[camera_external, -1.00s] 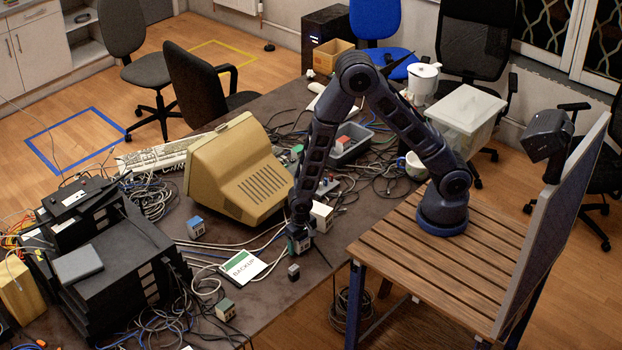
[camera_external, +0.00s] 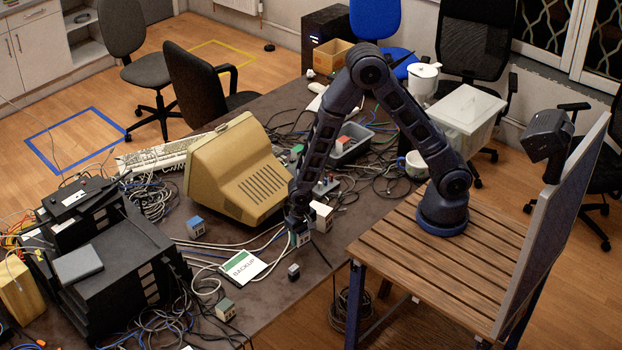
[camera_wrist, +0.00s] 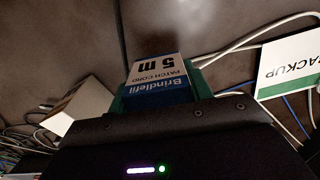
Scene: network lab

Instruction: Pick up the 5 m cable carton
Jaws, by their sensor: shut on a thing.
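The 5 m cable carton is a small white and blue box labelled "5 m PATCH CORD" in the wrist view (camera_wrist: 160,75). In the external view the carton (camera_external: 300,239) shows at the end of my arm, near the table's front edge. My gripper (camera_external: 299,230) is shut on the carton, with green finger pads (camera_wrist: 203,85) on both sides of it in the wrist view. The lower part of the carton is hidden by my gripper body in the wrist view. I cannot tell how far it is above the table.
A white box (camera_external: 321,216) stands close behind the carton. A "BACKUP" card (camera_external: 243,266) and a small grey block (camera_external: 293,272) lie in front.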

